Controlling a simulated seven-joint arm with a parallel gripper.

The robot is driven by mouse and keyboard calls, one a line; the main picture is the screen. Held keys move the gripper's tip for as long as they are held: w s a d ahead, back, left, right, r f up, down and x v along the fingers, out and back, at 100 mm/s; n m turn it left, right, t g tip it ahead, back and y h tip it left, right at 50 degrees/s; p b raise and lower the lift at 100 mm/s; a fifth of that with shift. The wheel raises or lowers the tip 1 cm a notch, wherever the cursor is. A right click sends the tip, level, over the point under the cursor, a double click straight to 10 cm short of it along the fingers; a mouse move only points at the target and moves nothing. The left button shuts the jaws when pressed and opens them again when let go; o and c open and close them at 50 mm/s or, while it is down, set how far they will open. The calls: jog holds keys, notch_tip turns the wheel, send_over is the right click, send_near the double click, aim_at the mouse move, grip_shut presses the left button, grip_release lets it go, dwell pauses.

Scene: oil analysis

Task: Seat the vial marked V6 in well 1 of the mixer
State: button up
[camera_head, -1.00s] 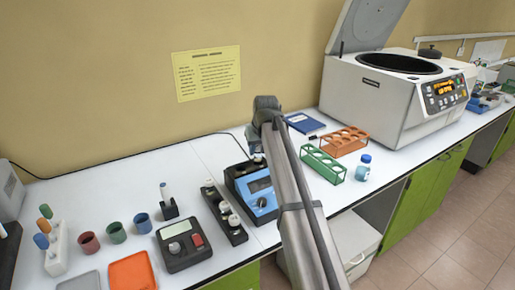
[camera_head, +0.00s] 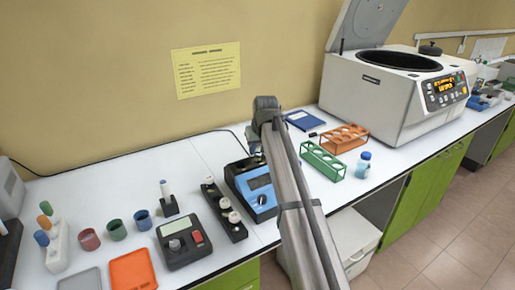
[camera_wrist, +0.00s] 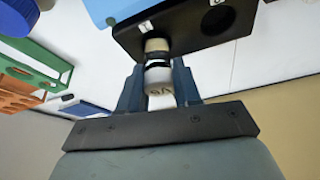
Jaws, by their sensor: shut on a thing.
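My gripper (camera_wrist: 160,88) is shut on a small vial (camera_wrist: 158,72) with a pale end, a dark band and a white part. The white part bears a mark that looks like V6 upside down. The vial's far end meets the black well block of the mixer (camera_wrist: 180,28); I cannot tell whether it is inside a well. An empty round well shows beside it. In the head view the mixer (camera_head: 262,197) is a blue unit with a display, and my gripper (camera_head: 256,152) is over its back, with the vial mostly hidden.
A green rack (camera_head: 322,161), an orange rack (camera_head: 346,138) and a blue-capped bottle (camera_head: 363,165) stand to the right. A grey instrument (camera_head: 183,242) is at front left.

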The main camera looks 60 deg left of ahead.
jog(key=shift+f, duration=0.5)
dwell(0.4)
jog(key=o, duration=1.4)
jog(key=shift+o, duration=0.2)
jog(key=shift+r, duration=3.5)
